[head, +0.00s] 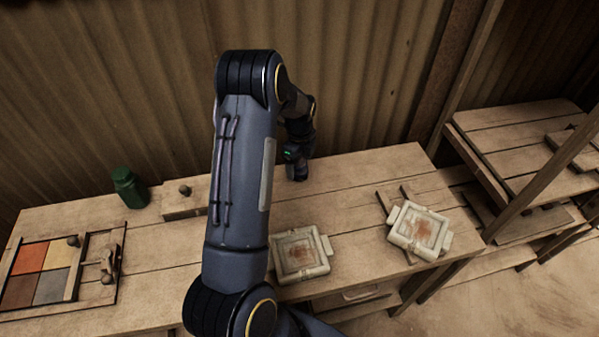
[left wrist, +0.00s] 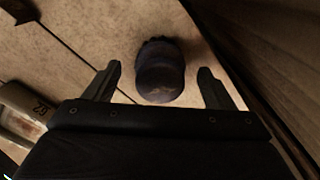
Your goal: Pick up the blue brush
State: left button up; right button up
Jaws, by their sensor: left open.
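A dark, bluish-purple rounded object (left wrist: 160,72), perhaps the blue brush, stands on the wooden table between the spread fingers of my left gripper (left wrist: 158,88) in the left wrist view. The fingers are open on either side of it, and gaps show on both sides. In the head view my left arm reaches over the table, and my left gripper (head: 297,155) is at the back near the wall. A dark shape shows just below it there; its blue colour is hard to make out. Bristles are not visible. My right gripper is not in view.
Two pale square moulds (head: 301,254) (head: 421,231) sit on the table. A green jar (head: 129,187) and a knobbed wooden block (head: 184,199) stand at the back left. A tray of coloured tiles (head: 100,309) lies at the left. The corrugated wall (head: 370,70) is close behind my gripper.

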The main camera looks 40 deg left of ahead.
pick_arm(q)
notch_tip(320, 180, down, 2)
jog(key=shift+r, duration=0.1)
jog(key=c, duration=1.1)
jog(key=shift+r, duration=0.1)
